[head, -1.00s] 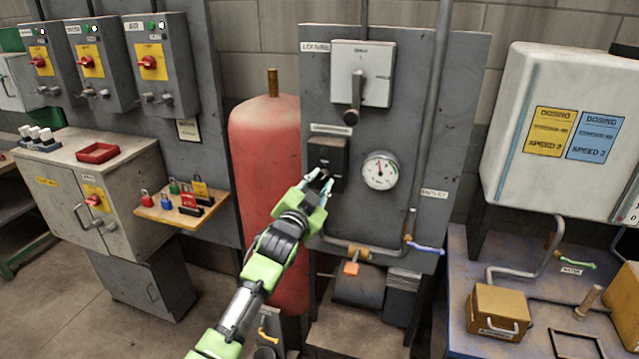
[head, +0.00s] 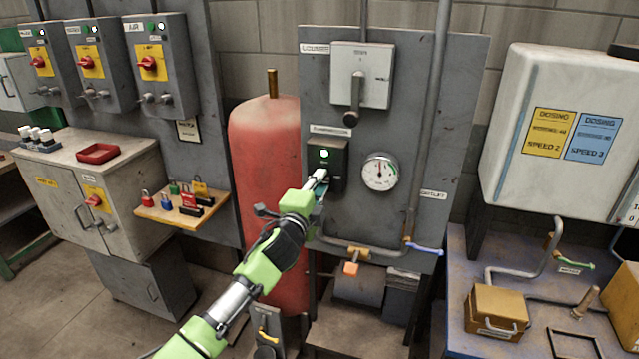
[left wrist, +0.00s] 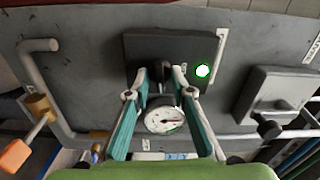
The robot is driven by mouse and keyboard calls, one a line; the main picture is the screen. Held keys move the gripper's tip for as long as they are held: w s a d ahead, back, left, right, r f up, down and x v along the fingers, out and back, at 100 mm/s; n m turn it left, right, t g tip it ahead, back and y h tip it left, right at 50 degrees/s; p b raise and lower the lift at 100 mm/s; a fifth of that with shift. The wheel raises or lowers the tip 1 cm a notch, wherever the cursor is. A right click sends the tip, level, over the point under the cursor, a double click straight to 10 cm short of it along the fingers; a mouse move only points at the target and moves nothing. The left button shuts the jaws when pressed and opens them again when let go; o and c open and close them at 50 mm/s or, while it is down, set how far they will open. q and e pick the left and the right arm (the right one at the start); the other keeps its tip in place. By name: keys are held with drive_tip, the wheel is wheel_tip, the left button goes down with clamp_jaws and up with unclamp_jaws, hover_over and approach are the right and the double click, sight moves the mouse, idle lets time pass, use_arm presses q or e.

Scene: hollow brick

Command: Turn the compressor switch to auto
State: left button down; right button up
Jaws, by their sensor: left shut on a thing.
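The compressor switch box (head: 340,160) is a small black box on the grey panel, under a small label plate. A green lamp (head: 324,153) glows on its face and also shows in the left wrist view (left wrist: 202,71). My left gripper (head: 321,178) is at the lower part of the box. In the left wrist view its two teal fingers (left wrist: 160,84) are closed around the dark switch knob (left wrist: 161,72) in front of the black box (left wrist: 148,47). The fingers partly hide the knob, and I cannot read its position marks. My right gripper is not in view.
A round gauge (head: 380,172) sits just right of the switch box. A grey lever switch (head: 362,75) is above it. A pipe with a blue-handled valve (head: 425,248) runs below. A red tank (head: 268,160) stands behind my left arm.

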use_arm(q)
drive_tip(key=shift+m, duration=0.6)
drive_tip(key=c, duration=1.8)
unclamp_jaws()
drive_tip(key=v, duration=1.2)
